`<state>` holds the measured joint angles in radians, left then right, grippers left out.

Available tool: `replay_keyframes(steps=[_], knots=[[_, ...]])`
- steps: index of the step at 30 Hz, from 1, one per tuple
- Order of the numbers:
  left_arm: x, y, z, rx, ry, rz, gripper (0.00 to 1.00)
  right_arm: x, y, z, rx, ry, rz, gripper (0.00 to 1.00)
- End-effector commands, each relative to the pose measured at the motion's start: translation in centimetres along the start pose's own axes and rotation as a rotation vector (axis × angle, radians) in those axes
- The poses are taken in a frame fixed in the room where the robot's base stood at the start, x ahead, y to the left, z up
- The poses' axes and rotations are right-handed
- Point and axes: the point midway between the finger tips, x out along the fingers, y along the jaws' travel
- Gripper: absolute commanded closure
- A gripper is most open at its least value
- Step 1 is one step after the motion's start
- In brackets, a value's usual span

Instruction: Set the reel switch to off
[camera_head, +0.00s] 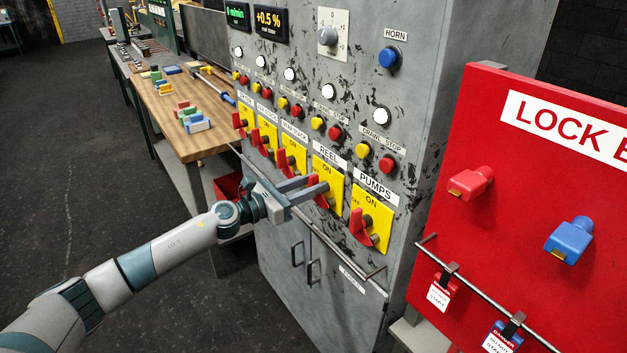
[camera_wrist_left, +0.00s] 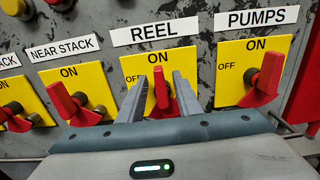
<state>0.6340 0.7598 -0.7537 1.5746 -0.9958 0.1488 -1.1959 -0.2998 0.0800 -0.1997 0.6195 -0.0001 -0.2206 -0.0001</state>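The reel switch is a red handle (camera_wrist_left: 161,95) on a yellow plate (camera_wrist_left: 207,62) under a REEL label, with ON at the top and OFF at the left. The handle stands roughly upright, its top below ON. My left gripper (camera_wrist_left: 161,92) is open, with one finger on each side of the handle and narrow gaps visible; firm contact cannot be told. In the head view, the left gripper (camera_head: 310,188) reaches the reel plate (camera_head: 329,172) from the left, partly covering the handle. My right gripper is not in view.
The pumps switch (camera_wrist_left: 264,78) is close on the right, and the near stack switch (camera_wrist_left: 75,103) on the left. A metal rail (camera_head: 335,250) runs below the switches. A red lockout board (camera_head: 490,240) stands at right, and a wooden bench (camera_head: 205,140) is behind at left.

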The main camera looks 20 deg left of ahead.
Motion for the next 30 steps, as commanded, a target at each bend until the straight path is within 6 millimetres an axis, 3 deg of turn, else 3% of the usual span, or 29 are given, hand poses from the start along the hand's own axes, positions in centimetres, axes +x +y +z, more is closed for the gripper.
replay_keyframes(steps=[12,13,17,30], knots=[[0.75,-0.03,-0.03,0.0,0.001,0.0,0.68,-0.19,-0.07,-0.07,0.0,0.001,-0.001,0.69],[0.75,-0.03,-0.03,0.0,0.0,0.0,0.71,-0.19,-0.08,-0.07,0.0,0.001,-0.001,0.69],[0.73,-0.03,-0.02,0.0,0.0,0.0,1.0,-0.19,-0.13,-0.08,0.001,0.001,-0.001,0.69],[0.73,0.09,0.02,-0.039,0.0,0.0,1.0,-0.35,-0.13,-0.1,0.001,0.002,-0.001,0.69]])
